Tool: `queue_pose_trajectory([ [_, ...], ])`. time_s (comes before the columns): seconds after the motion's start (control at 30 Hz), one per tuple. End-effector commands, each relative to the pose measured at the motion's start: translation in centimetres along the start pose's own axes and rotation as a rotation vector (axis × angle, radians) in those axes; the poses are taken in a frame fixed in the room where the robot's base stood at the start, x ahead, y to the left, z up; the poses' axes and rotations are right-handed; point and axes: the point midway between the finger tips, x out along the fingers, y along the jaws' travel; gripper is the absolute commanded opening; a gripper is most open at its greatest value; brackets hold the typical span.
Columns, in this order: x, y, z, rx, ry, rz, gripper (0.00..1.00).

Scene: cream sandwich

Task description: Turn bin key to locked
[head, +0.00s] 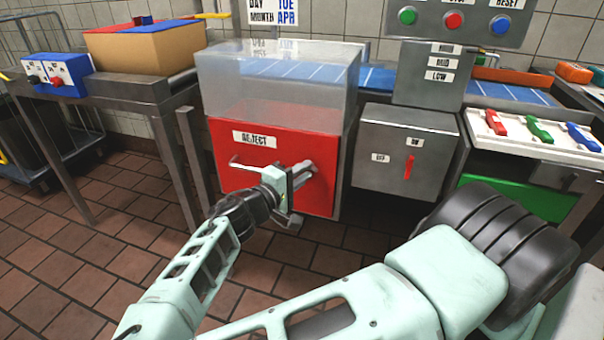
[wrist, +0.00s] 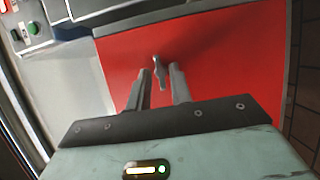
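The red reject bin (head: 232,133) stands below a clear box, and its red front also fills much of the wrist view (wrist: 235,60). A small grey metal key (wrist: 160,70) sticks out of that front. My gripper (head: 300,174) is at the right part of the bin front. In the wrist view, the two fingers of my gripper (wrist: 162,72) are spread apart, with the key showing in the gap at their tips. I cannot tell whether either finger touches it. In the head view, my gripper hides the key. No lock marking is readable.
A bar handle (head: 250,168) crosses the bin front left of my gripper. A grey box with a red switch (head: 409,167) stands to the right. A metal table (head: 120,92) with a cardboard box (head: 146,50) is at left. The tiled floor in front is clear.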

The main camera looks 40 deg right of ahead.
Motion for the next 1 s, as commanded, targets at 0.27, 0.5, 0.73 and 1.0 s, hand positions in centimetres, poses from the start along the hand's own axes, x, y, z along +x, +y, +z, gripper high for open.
queue_pose_trajectory([
  [0.27, -0.04, 0.00, -0.01, -0.003, 0.000, 0.001, 0.00],
  [0.5, -0.04, 0.05, -0.04, -0.061, 0.002, 0.023, 0.00],
  [0.73, -0.02, 0.07, -0.02, -0.204, 0.002, 0.083, 0.00],
  [1.0, 0.00, -0.16, 0.05, -0.438, 0.003, 0.179, 0.00],
])
